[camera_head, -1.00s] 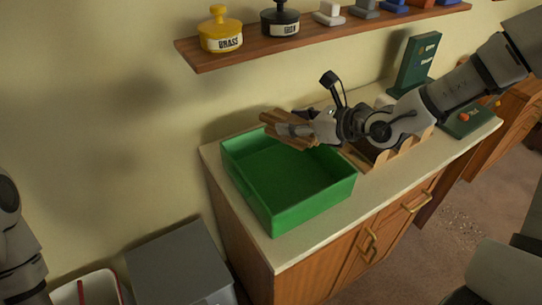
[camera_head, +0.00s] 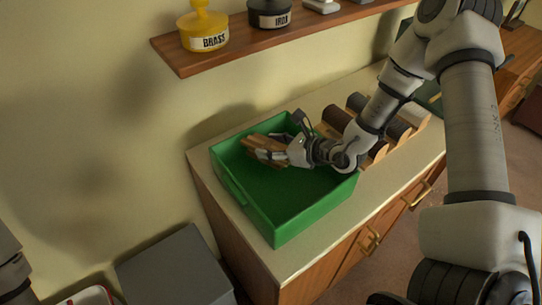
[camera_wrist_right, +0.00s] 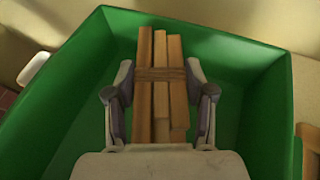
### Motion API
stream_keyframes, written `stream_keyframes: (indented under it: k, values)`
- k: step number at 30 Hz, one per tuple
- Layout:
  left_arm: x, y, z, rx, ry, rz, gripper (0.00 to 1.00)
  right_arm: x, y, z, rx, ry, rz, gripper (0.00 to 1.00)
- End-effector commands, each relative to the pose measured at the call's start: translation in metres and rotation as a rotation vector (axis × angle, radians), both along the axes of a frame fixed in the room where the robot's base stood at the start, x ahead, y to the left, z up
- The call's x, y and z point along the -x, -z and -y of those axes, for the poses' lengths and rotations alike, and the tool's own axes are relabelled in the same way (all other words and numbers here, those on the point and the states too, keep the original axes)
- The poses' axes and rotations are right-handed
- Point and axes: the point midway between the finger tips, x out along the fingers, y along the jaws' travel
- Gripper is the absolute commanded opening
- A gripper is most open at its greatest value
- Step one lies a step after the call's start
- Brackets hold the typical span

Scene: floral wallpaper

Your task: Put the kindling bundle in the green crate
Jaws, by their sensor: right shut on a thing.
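The kindling bundle (camera_head: 266,149) is several light wooden sticks tied together with a band. My right gripper (camera_head: 285,152) is shut on it, and the bundle is over or within the far part of the green crate (camera_head: 285,223). In the right wrist view the bundle (camera_wrist_right: 160,87) lies between the two fingers of my right gripper (camera_wrist_right: 160,100), with the green crate (camera_wrist_right: 55,105) around and below it. I cannot tell whether the bundle touches the crate floor. Only a piece of my left arm shows at the lower left; its gripper is out of view.
The crate stands on a pale counter (camera_head: 398,172). A wooden rack with dark cylinders (camera_head: 338,118) is to its right. A wall shelf (camera_head: 235,53) holds the yellow BRASS weight (camera_head: 203,28) and the dark IRON weight (camera_head: 269,13). A grey bin (camera_head: 175,268) stands below left.

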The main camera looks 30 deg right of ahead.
Motion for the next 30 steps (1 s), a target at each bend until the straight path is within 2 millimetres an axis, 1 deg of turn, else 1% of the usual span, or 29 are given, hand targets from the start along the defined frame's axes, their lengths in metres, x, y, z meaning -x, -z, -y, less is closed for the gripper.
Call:
stream_keyframes:
  k: [6,8,15,27,30]
  values:
    - [0.0,-0.003,0.0,0.0,0.0,0.0,0.4,0.001,0.037,0.0,0.001,-0.001,-0.005,0.12]
    - [0.0,-0.003,0.0,0.0,0.0,0.0,0.4,0.0,0.042,0.0,0.0,-0.001,-0.001,0.12]
    - [0.0,-0.002,0.0,0.0,0.0,0.0,0.4,0.0,0.043,0.0,-0.001,0.0,0.0,0.12]
    - [0.0,0.013,0.0,0.0,0.0,0.0,0.4,0.002,0.058,0.0,-0.002,0.001,-0.005,0.12]
    - [0.0,0.013,0.0,0.0,0.0,0.0,0.4,0.002,0.059,0.0,-0.002,0.0,-0.007,0.12]
